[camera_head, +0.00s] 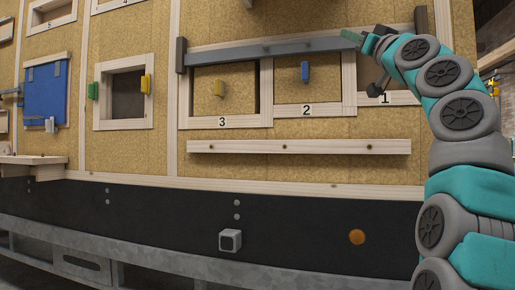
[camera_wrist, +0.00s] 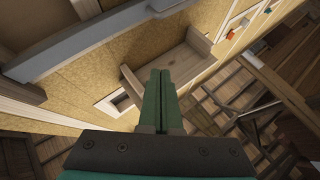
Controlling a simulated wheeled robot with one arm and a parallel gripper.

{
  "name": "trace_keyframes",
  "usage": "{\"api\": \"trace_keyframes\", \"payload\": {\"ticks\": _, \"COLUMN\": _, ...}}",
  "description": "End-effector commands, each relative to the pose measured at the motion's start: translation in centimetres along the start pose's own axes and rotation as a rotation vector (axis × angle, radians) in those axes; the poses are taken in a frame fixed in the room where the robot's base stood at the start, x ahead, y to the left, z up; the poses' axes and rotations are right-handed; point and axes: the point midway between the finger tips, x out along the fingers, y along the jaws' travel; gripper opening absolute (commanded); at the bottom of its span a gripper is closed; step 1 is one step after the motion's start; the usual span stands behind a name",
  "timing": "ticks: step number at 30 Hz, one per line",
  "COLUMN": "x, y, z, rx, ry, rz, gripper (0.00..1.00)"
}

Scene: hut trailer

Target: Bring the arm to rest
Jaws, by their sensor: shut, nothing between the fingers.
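My gripper (camera_head: 352,37) is at the upper right of the head view, at the end of my raised teal and grey arm. It is beside the right end of a grey rail (camera_head: 270,50) on the hut wall. In the wrist view the two green fingers of my gripper (camera_wrist: 159,72) lie together, with nothing between them. The same grey rail (camera_wrist: 105,40) crosses the upper left of the wrist view. I cannot tell whether the gripper touches the rail.
A blue panel (camera_head: 46,92) hangs at the left. Wooden structures fill the right of the wrist view.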

Motion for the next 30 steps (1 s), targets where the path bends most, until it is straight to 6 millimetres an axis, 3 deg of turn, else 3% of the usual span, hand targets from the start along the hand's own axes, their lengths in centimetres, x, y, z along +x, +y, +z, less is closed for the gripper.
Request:
{"api": "trace_keyframes", "payload": {"ticks": 5, "x": 0.9, "y": -0.5, "z": 3.5, "rx": 0.051, "ry": -0.125, "rz": 0.005, "gripper": 0.0}}
{"api": "trace_keyframes", "payload": {"ticks": 8, "x": 1.2, "y": -1.0, "z": 6.8, "rx": 0.088, "ry": -0.23, "rz": 0.01, "gripper": 0.0}}
{"api": "trace_keyframes", "payload": {"ticks": 11, "x": 0.7, "y": -2.1, "z": 11.0, "rx": 0.128, "ry": -0.366, "rz": 0.015, "gripper": 0.0}}
{"api": "trace_keyframes", "payload": {"ticks": 16, "x": -2.0, "y": -4.6, "z": 18.6, "rx": 0.184, "ry": -0.607, "rz": 0.028, "gripper": 0.0}}
{"api": "trace_keyframes", "payload": {"ticks": 23, "x": -9.6, "y": -8.2, "z": 27.9, "rx": 0.236, "ry": -0.938, "rz": 0.059, "gripper": 0.0}}
{"api": "trace_keyframes", "payload": {"ticks": 26, "x": -14.1, "y": -9.7, "z": 31.5, "rx": 0.248, "ry": -1.084, "rz": 0.082, "gripper": 0.0}}
{"api": "trace_keyframes", "payload": {"ticks": 30, "x": -21.6, "y": -11.6, "z": 35.6, "rx": 0.26, "ry": -1.29, "rz": 0.119, "gripper": 0.0}}
